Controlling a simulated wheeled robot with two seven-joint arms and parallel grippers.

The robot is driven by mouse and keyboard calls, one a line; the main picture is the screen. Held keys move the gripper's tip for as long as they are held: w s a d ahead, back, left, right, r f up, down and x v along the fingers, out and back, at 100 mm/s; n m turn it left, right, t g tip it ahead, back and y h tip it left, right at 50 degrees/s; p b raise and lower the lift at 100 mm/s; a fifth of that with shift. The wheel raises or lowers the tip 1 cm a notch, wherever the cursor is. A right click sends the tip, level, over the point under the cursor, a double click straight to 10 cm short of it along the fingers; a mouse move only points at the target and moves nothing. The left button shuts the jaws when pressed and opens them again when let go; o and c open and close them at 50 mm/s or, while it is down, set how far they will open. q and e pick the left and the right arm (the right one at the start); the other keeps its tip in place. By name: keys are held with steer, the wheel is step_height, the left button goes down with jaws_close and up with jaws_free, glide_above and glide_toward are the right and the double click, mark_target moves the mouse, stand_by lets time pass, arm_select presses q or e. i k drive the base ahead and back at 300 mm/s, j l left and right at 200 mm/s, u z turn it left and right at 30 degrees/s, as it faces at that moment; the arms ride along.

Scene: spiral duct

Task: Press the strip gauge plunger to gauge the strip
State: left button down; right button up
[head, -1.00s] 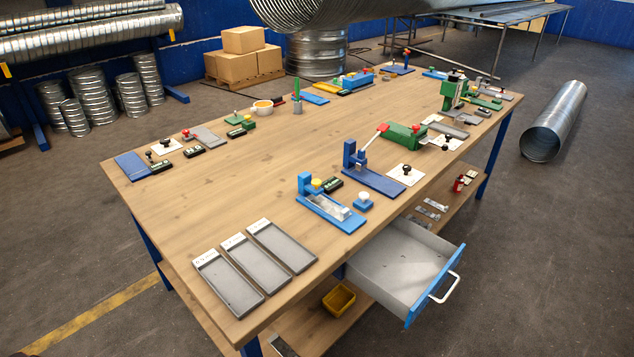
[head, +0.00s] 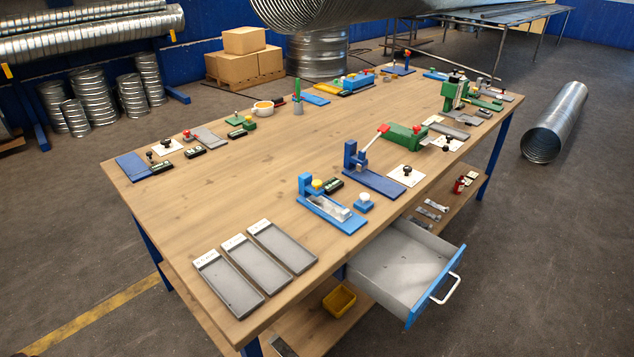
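What looks like the strip gauge is a small blue fixture (head: 308,187) near the right front edge of the table. It has a yellow knob (head: 317,184) on top, which may be its plunger. A shiny metal strip (head: 334,209) lies along its blue base. A small dark display box (head: 333,186) sits just behind it. A separate blue block with a pale top (head: 363,203) stands beside it on the right. Neither of my grippers shows in the head view, and nothing touches the fixture.
Three grey trays with white labels (head: 228,286) lie at the front left of the wooden table (head: 215,217). An open drawer (head: 400,268) juts out below the right edge. A blue press with a red-tipped lever (head: 372,180) stands behind the gauge. The table's middle is clear.

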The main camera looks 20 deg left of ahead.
mark_target(316, 184)
steer(key=i+l+u, duration=0.5)
steer(key=i+l, duration=0.25)
steer(key=l, duration=0.1)
